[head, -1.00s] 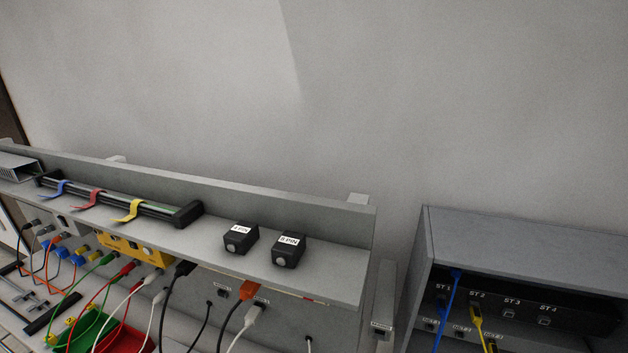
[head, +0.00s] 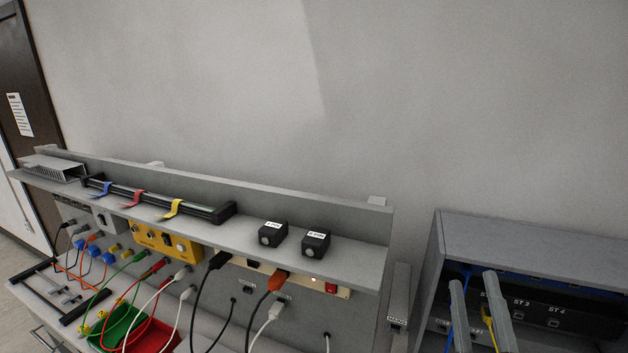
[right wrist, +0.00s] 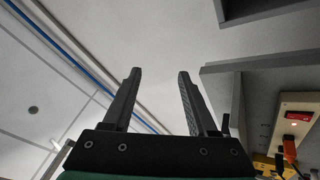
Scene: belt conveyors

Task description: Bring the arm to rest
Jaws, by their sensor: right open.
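My right gripper (head: 476,307) shows at the lower right of the head view, its two grey fingers pointing up in front of the grey cabinet with the ST sockets. In the right wrist view the fingers (right wrist: 158,75) stand well apart with nothing between them, and the wall and ceiling lie behind. The gripper is open and empty. The rest of the right arm is below the head view's edge. My left gripper is not in view.
A grey cabinet (head: 530,235) with blue and yellow cables stands at right. A bench shelf (head: 350,257) carries two black boxes and a black bar with coloured straps. Cables hang below from a yellow unit (head: 160,243) and sockets. The upper wall is bare.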

